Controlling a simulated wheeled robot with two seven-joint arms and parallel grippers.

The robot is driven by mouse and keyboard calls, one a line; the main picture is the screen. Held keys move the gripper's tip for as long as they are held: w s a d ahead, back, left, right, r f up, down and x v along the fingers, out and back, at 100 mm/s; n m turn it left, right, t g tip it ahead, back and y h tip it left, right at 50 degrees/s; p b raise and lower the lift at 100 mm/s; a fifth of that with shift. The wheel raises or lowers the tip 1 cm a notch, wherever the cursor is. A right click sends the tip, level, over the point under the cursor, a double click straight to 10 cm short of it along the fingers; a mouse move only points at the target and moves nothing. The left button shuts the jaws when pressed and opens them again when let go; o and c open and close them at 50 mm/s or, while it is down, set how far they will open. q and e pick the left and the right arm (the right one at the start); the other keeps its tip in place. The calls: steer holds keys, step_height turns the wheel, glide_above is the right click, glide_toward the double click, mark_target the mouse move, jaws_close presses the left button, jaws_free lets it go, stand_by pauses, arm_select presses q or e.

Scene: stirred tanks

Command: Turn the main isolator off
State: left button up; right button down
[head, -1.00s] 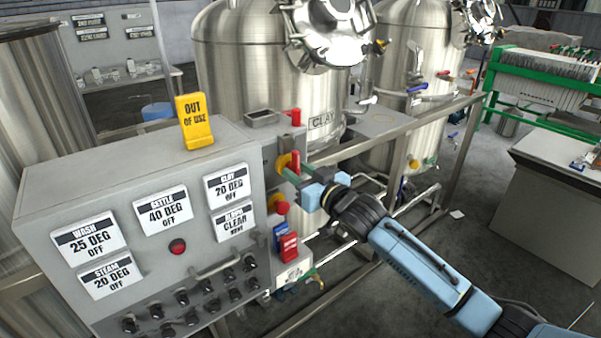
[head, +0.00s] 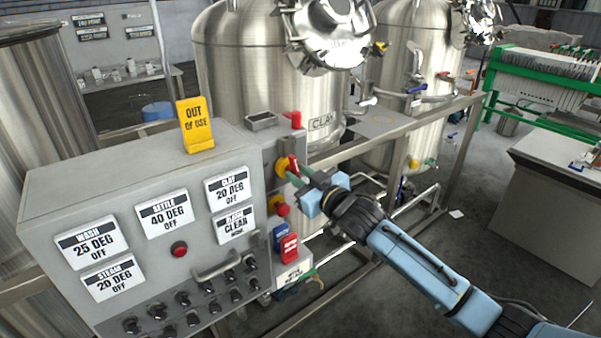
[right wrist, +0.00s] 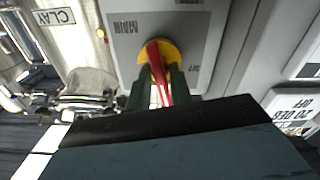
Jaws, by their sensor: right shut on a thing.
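The main isolator is a red rotary handle (head: 292,164) on a yellow round base (head: 281,166), on the grey side face of the control cabinet. In the right wrist view the red handle (right wrist: 158,72) stands slightly tilted in front of its yellow base (right wrist: 174,51). My right gripper (head: 294,177) is shut on the handle, with its green fingers (right wrist: 160,88) on both sides of it. The fingers hide part of the handle. My left gripper is not in view.
Below the isolator are a red button (head: 282,210) on yellow, a blue tag (head: 280,237) and a red tag (head: 290,248). A yellow out-of-use sign (head: 195,125) stands on the cabinet (head: 120,170). A steel rail (head: 400,135) and clay tank (head: 255,75) are behind my arm.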

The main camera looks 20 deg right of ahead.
steer(key=n+p, duration=0.1)
steer(key=n, duration=0.2)
steer(key=shift+r+n, duration=0.1)
steer(key=shift+n, duration=0.3)
steer(key=n+p, duration=0.1)
steer(key=n, duration=0.2)
steer(key=shift+n, duration=0.3)
steer(key=n+p, duration=0.1)
steer(key=n, duration=0.3)
steer(key=shift+a, duration=0.1)
steer(key=shift+f+n, duration=0.2)
steer(key=shift+n, duration=1.8)
steer(key=c, duration=1.5)
jaws_free()
steer(key=shift+o, duration=0.2)
steer(key=shift+s, duration=0.2)
